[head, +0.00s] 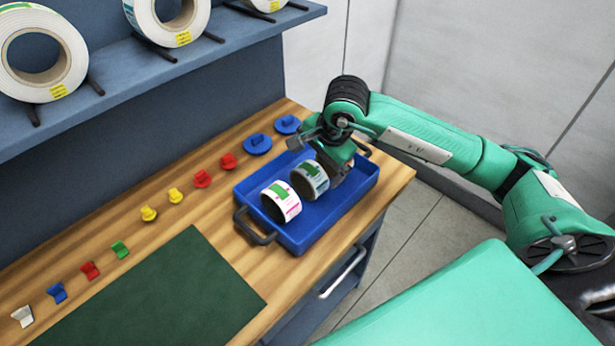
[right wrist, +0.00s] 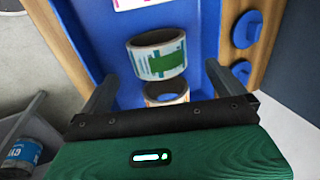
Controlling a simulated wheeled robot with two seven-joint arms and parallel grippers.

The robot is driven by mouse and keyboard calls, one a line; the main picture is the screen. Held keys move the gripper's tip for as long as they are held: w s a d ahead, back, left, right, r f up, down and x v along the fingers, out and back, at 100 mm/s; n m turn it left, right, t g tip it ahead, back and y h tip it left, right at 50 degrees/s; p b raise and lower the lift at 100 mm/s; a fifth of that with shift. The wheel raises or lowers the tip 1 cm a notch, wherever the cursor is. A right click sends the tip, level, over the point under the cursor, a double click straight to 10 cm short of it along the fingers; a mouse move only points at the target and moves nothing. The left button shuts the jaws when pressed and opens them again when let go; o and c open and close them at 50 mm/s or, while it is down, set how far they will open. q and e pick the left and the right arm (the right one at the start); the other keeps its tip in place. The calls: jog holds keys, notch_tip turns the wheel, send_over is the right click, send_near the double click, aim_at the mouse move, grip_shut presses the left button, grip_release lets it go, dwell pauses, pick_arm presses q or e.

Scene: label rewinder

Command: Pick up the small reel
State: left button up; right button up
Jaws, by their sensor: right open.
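A blue tray (head: 304,232) on the wooden bench holds white label reels. A reel with pink and green print (head: 281,203) stands at the left, and one with blue and green print (head: 310,179) stands beside it. In the right wrist view the blue-green reel (right wrist: 158,56) lies just beyond my fingertips. A smaller-looking reel with orange print (right wrist: 166,92) shows between the fingers, partly hidden by the gripper body; the head view mostly hides it. My right gripper (head: 337,162) is open over the tray's right part, its fingers (right wrist: 170,82) apart. My left gripper is out of view.
Two blue round knobs (head: 258,144) and a row of coloured clips (head: 175,195) lie behind and left of the tray. A dark green mat (head: 155,300) covers the bench front. A shelf (head: 130,80) with large reels overhangs the back.

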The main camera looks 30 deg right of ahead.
aim_at(315, 170)
jog(key=shift+x, duration=1.1)
jog(key=shift+w+f, duration=0.1)
jog(key=shift+f, duration=0.35)
jog(key=p+x, duration=0.1)
jog(key=x, duration=0.2)
jog(key=shift+d+f+p, duration=0.1)
jog(key=shift+f+p, duration=0.1)
jog(key=shift+p, duration=0.15)
jog(key=shift+w+f, duration=0.2)
jog(key=shift+f, duration=0.4)
jog(key=shift+c, duration=1.1)
jog(key=c, duration=0.7)
jog(key=shift+c, duration=0.2)
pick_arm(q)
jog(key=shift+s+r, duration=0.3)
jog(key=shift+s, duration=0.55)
pick_arm(e)
jog(key=shift+r, duration=0.1)
